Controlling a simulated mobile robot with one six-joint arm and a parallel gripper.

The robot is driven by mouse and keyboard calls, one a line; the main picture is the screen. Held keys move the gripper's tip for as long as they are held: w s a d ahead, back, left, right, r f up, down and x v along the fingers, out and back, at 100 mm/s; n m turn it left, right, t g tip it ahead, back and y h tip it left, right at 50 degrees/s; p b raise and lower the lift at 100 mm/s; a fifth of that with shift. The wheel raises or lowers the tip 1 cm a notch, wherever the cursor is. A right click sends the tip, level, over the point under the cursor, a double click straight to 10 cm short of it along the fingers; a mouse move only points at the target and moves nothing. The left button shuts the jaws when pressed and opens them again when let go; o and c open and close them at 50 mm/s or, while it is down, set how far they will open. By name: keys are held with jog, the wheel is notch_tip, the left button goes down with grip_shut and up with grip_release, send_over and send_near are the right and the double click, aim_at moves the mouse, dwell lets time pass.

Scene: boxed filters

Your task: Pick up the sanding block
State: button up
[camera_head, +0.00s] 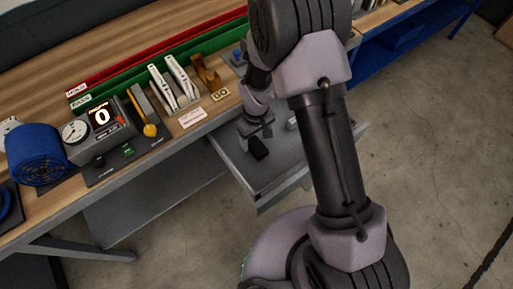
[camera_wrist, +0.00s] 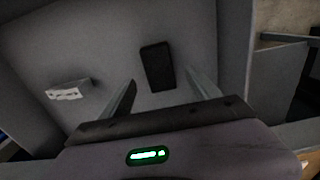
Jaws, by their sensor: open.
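A dark, flat rectangular block (camera_wrist: 157,66), which looks like the sanding block, lies in a grey open drawer (camera_wrist: 110,25). In the head view the dark block (camera_head: 258,148) lies just below my gripper (camera_head: 258,131) in the drawer (camera_head: 270,180). In the wrist view my gripper (camera_wrist: 160,90) is open, its two fingers apart on either side of the block's near end. Nothing is between the fingertips in its grip. The height between fingers and block is hard to tell.
A small whitish box (camera_wrist: 68,90) lies left of the block in the drawer. Drawer walls enclose the space.

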aim_at(257, 146)
notch_tip(257, 146, down, 5)
jog(key=shift+d+f+b, duration=0.1)
jog(key=shift+f+b, duration=0.1)
jog(key=shift+b, duration=0.85)
jog(key=shift+r, duration=0.15)
jog(key=shift+c, duration=0.2)
